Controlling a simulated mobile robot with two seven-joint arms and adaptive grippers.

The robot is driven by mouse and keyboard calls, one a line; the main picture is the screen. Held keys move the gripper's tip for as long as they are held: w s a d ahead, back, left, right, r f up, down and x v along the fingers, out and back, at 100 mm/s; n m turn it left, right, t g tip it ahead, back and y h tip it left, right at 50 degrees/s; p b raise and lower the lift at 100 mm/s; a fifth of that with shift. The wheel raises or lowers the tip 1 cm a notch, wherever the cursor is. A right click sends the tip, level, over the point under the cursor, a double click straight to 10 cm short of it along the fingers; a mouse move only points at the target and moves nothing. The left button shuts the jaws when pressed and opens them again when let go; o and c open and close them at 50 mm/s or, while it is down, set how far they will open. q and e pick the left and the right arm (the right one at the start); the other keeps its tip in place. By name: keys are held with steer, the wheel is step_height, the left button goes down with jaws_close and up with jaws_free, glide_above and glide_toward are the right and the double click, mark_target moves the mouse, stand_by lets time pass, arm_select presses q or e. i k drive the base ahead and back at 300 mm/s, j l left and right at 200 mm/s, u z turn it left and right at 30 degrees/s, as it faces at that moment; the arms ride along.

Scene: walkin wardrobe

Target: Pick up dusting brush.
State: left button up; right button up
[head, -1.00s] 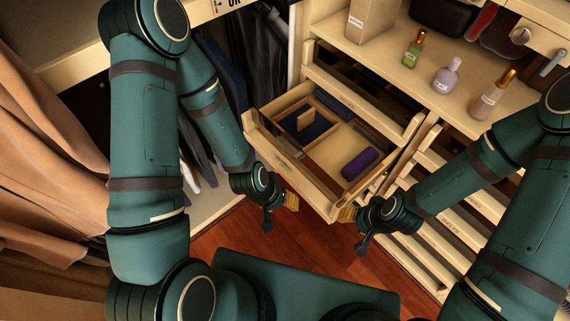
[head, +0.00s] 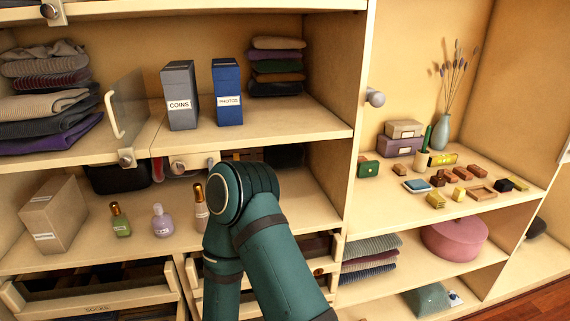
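I cannot pick out a dusting brush for certain. A green upright item (head: 427,138) stands in a small beige cup (head: 422,160) on the right-hand shelf; it could be a handle, but it is too small to tell. Several small brown blocks or brushes lie to its right, one brown piece (head: 460,173) among them. One of my arms rises in the lower middle of the head view and covers part of the middle shelf. Neither of my grippers is in view.
Grey COINS (head: 180,95) and blue PHOTOS (head: 227,92) boxes stand on the upper shelf. A beige box (head: 54,214), green bottle (head: 120,220) and lilac bottle (head: 161,221) are below. A vase (head: 440,132) with dried stems and a pink round box (head: 462,238) are at right.

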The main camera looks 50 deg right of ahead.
mark_target(429, 130)
steer(key=z, duration=2.5)
steer(key=u, duration=0.45)
steer(key=l+u, duration=0.15)
steer(key=u, duration=0.25)
steer(key=i+l+u, duration=0.1)
steer(key=u, duration=0.35)
steer(key=l+u, duration=0.1)
steer(key=u, duration=0.35)
steer(key=l+u, duration=0.4)
steer(key=k+l+u, duration=0.15)
steer(key=l+u, duration=0.2)
steer(key=k+l+u, duration=0.2)
steer(key=l, duration=0.15)
steer(key=l+u, duration=0.15)
steer(key=l, duration=0.2)
steer(key=k+l+u, duration=0.35)
steer(key=k+l, duration=0.15)
steer(key=l, duration=0.15)
steer(key=k+l+u, duration=0.15)
steer(key=k+l, duration=0.8)
steer(key=l, duration=0.2)
steer(key=l+u, duration=0.05)
